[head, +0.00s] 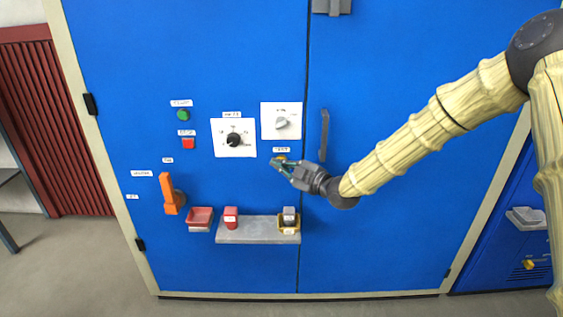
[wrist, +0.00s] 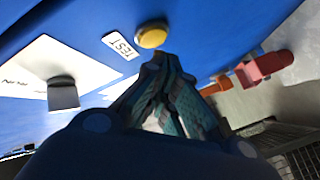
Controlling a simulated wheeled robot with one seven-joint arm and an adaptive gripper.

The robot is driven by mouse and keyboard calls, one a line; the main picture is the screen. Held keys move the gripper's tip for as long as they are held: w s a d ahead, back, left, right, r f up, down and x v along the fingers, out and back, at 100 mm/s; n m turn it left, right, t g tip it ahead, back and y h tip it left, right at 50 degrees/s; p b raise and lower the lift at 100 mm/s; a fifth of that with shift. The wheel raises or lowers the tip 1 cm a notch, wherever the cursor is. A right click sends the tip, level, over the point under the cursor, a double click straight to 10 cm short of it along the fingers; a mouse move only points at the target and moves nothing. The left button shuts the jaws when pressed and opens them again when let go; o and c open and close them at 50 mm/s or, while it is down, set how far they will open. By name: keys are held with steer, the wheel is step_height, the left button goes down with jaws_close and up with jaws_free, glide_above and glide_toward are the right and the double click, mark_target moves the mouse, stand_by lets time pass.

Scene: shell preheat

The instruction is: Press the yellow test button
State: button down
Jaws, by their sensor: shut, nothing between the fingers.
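The yellow test button (wrist: 152,35) is a round yellow cap on the blue cabinet face, beside a white label reading TEST (wrist: 121,46) in the wrist view. In the head view only a bit of the button (head: 281,158) shows, just behind the fingertips, under its label (head: 281,150). My gripper (head: 275,163) is shut and empty, its tips pointing at the cabinet. In the wrist view its closed fingertips (wrist: 160,58) sit just at the lower edge of the button. I cannot tell whether they touch it.
Around it are a black knob (head: 233,140), a grey knob (head: 281,123), a green button (head: 183,115), a red button (head: 188,143) and an orange lever (head: 168,193). A dark door handle (head: 324,135) stands close right. A grey shelf (head: 258,236) with small blocks lies below.

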steer(key=shift+s, duration=2.5)
steer(key=s+d+f+m+g+h, duration=0.2)
steer(key=s+d+f+m, duration=0.15)
steer(key=s+f, duration=0.55)
steer(key=s+d+f+m+g+h, duration=0.1)
steer(key=s+d+f+m+h, duration=0.25)
steer(key=f, duration=0.95)
steer(key=s+d+f+m+g+h, duration=0.2)
steer(key=s+f+m, duration=0.2)
steer(key=s+f, duration=0.5)
steer(key=s+d+f+m+g+h, duration=0.25)
steer(key=s+d+f, duration=0.25)
steer(key=s, duration=0.4)
steer(key=s+d+f+m+g+h, duration=0.1)
steer(key=s+d+f+m+g, duration=0.2)
steer(key=s, duration=0.6)
steer(key=s+d+f+m+g+h, duration=0.1)
steer(key=s+d+f+m, duration=0.2)
steer(key=s+d+f, duration=0.45)
step_height(320, 180, up, 16)
steer(key=s+a+p, duration=0.1)
steer(key=s+p, duration=0.1)
steer(key=p, duration=1.2)
steer(key=shift+s+a+r, duration=0.15)
steer(key=shift+a+r, duration=0.1)
steer(key=shift+a, duration=0.1)
